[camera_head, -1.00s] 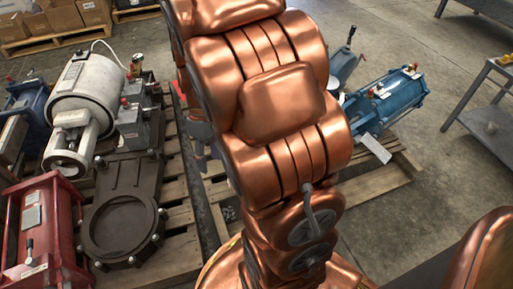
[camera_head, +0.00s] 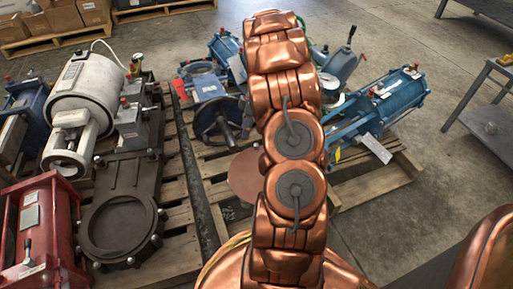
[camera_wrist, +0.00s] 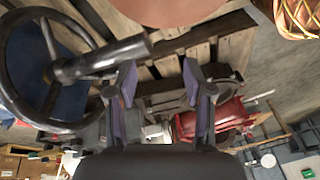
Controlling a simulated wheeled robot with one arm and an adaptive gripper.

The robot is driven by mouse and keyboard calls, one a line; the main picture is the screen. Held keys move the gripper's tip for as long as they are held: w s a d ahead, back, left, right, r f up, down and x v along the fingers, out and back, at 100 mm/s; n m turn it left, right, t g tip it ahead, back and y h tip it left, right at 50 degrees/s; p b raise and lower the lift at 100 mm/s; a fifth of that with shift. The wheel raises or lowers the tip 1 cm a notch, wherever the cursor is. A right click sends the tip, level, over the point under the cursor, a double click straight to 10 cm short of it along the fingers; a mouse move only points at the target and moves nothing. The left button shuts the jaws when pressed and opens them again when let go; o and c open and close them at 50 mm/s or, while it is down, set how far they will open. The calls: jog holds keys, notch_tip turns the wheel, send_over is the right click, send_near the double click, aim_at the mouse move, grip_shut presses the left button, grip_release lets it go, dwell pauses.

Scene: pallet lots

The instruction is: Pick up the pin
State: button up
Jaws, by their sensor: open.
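I cannot pick out a pin with certainty in either view. In the wrist view, a dark handwheel (camera_wrist: 97,92) with a thick round shaft (camera_wrist: 105,58) lies at the left, close beside the left finger. My gripper (camera_wrist: 159,76) is open, with nothing visible held between its two purple-lined fingers. Wooden slats show behind the gap. In the head view, my arm reaches over the middle pallet and hides my gripper. A blue valve (camera_head: 209,86) with a dark handwheel stands just left of the arm.
Blue cylinder equipment (camera_head: 392,95) lies right of my arm on the pallet (camera_head: 375,186). A white motor (camera_head: 84,88), a dark flanged casting (camera_head: 120,222) and a red machine (camera_head: 38,235) crowd the left. A grey metal table (camera_head: 490,125) stands right; concrete floor between is clear.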

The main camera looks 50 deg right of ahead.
jog(key=n+t, duration=0.2)
send_near(256, 148)
jog(key=w, duration=0.2)
jog(key=shift+s+b+x, duration=0.1)
jog(key=shift+b+x, duration=0.25)
jog(key=shift+x, duration=0.25)
jog(key=shift+s+b+x, duration=0.15)
jog(key=shift+b+x, duration=0.15)
jog(key=shift+x, duration=0.3)
jog(key=x, duration=0.1)
jog(key=b+x, duration=0.1)
jog(key=x, duration=0.1)
jog(key=b+x, duration=0.1)
jog(key=shift+s+d+f, duration=0.25)
jog(key=shift+d+f, duration=0.1)
jog(key=shift+f, duration=0.05)
jog(key=shift+w+a+f+b, duration=0.1)
jog(key=shift+a+f+b, duration=0.1)
jog(key=shift+f+b, duration=0.1)
grip_shut()
